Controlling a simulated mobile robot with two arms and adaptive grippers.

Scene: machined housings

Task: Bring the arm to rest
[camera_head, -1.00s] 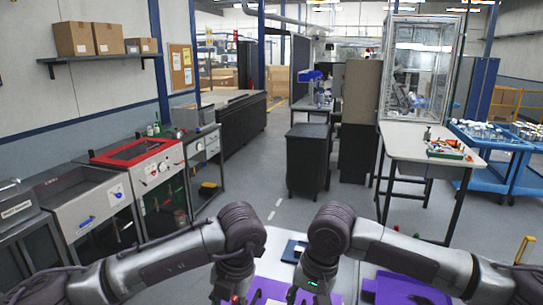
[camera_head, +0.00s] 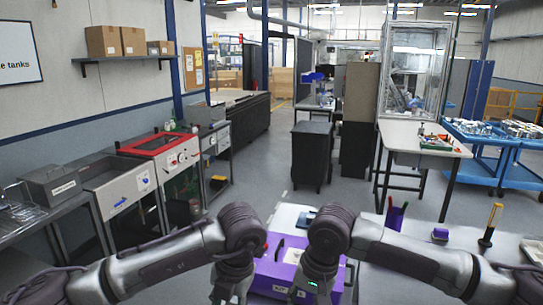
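My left arm (camera_head: 170,250) comes in from the left, bends at a dark elbow and hangs its wrist down to the bottom edge of the view. My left gripper (camera_head: 230,292) is mostly cut off there, to the left of a purple box. My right arm (camera_head: 400,255) mirrors it from the right. My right gripper (camera_head: 312,290) hangs at the box's right side, with a small green light above it. The fingertips of both are out of sight, so their opening and any contact with the box cannot be told.
The purple box (camera_head: 273,275) with white labels sits on a pale worktop (camera_head: 284,218). To the right, a table holds a purple pen cup (camera_head: 395,216) and a yellow-handled tool (camera_head: 491,222). Sinks and a red-framed station (camera_head: 158,144) line the left wall. The floor ahead is open.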

